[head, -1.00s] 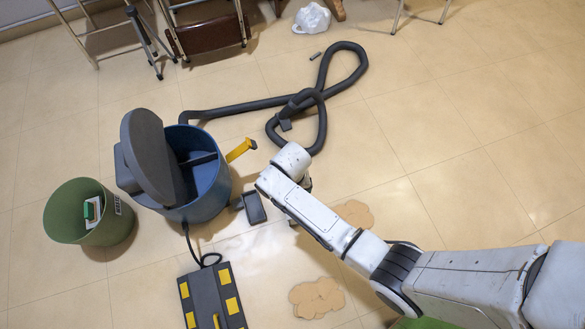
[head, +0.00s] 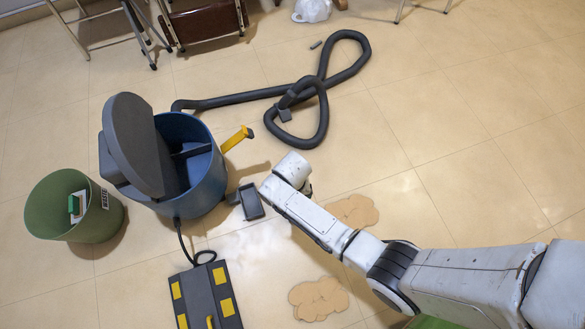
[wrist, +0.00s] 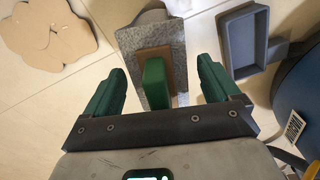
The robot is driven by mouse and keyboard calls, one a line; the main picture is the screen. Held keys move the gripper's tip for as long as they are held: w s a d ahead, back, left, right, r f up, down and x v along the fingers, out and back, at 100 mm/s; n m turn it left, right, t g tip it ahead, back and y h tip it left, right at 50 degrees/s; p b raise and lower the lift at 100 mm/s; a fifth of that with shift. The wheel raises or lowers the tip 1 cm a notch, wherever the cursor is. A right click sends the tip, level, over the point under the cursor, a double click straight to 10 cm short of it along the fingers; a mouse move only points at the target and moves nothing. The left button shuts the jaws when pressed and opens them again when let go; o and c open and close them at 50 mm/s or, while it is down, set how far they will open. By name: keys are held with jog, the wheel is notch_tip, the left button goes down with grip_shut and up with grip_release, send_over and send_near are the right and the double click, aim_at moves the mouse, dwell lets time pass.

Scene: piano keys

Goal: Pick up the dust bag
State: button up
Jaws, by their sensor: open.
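My gripper (wrist: 160,82) has two green fingers, spread wide apart with the floor visible below them. Between them in the wrist view is a grey, flat, fabric-like piece (wrist: 146,40) with a brown plate and a raised green block (wrist: 154,82) on it. This looks like the dust bag. It is apart from both fingers, with the green block slightly left of the middle of the gap. Its lower end is hidden by my gripper. In the head view my arm's end covers this spot, and the bag cannot be made out there.
A blue vacuum canister (head: 207,180) with its lid raised stands left of my arm, beside a green bin (head: 45,215) holding a white-and-green item. A grey tray (head: 250,203) lies near my gripper. A hose (head: 322,115) lies behind. Brown patches (head: 318,299) mark the floor. Floor at right is clear.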

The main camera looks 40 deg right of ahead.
jog(key=shift+f, duration=0.15)
jog(key=c, duration=1.5)
jog(key=shift+o, duration=0.2)
